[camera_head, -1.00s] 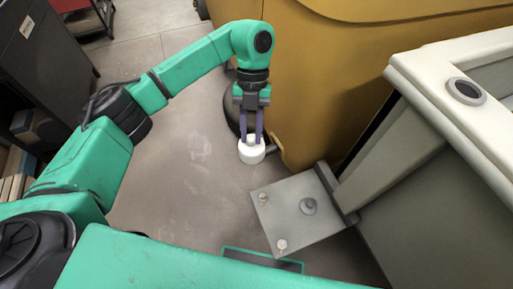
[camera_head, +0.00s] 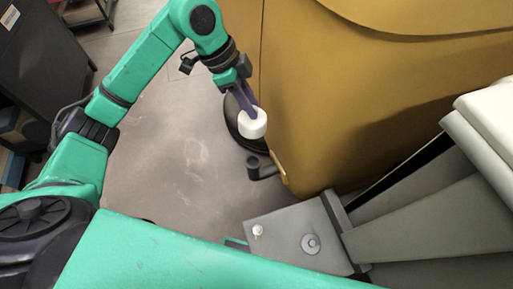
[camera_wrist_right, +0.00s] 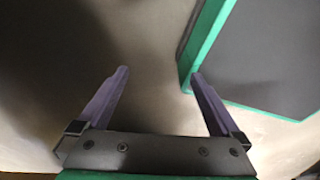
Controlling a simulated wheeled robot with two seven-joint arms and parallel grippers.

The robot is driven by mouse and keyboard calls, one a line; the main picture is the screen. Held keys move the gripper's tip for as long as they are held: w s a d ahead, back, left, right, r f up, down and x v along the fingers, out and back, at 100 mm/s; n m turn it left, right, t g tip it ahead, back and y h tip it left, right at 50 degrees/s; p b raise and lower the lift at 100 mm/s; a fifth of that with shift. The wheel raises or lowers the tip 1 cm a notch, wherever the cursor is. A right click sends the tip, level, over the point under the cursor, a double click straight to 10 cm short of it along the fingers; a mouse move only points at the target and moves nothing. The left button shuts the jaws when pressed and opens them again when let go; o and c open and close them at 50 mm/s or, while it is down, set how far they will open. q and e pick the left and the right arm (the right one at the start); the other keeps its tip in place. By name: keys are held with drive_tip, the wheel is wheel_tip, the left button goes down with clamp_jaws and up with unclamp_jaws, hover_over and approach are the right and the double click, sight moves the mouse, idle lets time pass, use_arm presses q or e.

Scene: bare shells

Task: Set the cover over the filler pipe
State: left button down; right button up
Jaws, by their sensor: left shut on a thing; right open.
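The white round cover (camera_head: 257,126) is held between the purple fingers of my left gripper (camera_head: 249,105), which is shut on its top. A short dark pipe with an upturned end (camera_head: 264,169), which looks like the filler pipe, sticks out low beside the yellow body. In the head view the cover appears just above the pipe's open end, with a gap between them in the picture; the height between them is hard to tell. My right gripper (camera_wrist_right: 159,75) is open and empty in the right wrist view. It does not show in the head view.
The large yellow body (camera_head: 360,100) stands right behind the pipe, with a dark wheel (camera_head: 233,122) beside it. A grey plate (camera_head: 285,238) with knobs juts out below. A pale grey frame (camera_head: 430,215) fills the right. Open floor (camera_head: 180,170) lies to the left.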

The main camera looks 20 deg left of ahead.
use_arm(q)
drive_tip(key=f, duration=0.6)
drive_tip(key=s+f, duration=0.1)
drive_tip(key=f, duration=1.1)
drive_tip(key=shift+s+f, duration=0.1)
drive_tip(key=shift+s, duration=0.25)
drive_tip(key=shift+w+f, duration=0.1)
use_arm(e)
drive_tip(key=s, duration=0.2)
drive_tip(key=shift+s+f, duration=0.25)
drive_tip(key=shift+s, duration=0.15)
use_arm(q)
drive_tip(key=shift+f, duration=0.25)
use_arm(e)
drive_tip(key=shift+s+f, duration=0.1)
drive_tip(key=shift+s, duration=0.05)
use_arm(q)
drive_tip(key=shift+f+b, duration=0.35)
drive_tip(key=c, duration=0.6)
unclamp_jaws()
drive_tip(key=shift+c, duration=0.2)
